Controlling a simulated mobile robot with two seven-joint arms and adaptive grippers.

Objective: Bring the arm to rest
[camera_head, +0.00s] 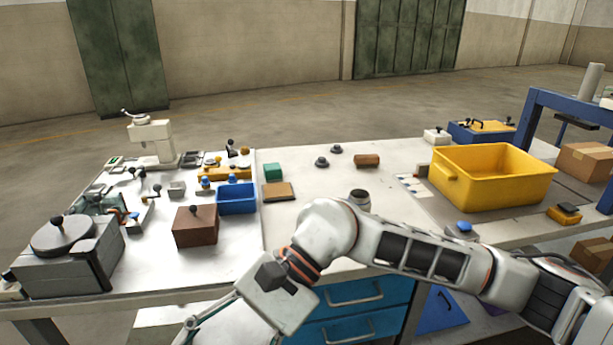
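My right arm (420,255) comes in from the right. It reaches across the front of the table (330,240) and bends at a white joint (325,230). Its wrist (278,302) hangs down past the table's front edge towards the bottom of the picture. The fingertips of my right gripper do not show, and nothing held by it can be seen. My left arm and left gripper are not in view.
On the table stand a grey round-topped machine (65,255), a brown box with a knob (195,228), a blue bin (238,198), a brown cylinder (367,161) and a yellow crate (490,180). Blue drawers (355,293) sit beneath. The table's middle is fairly clear.

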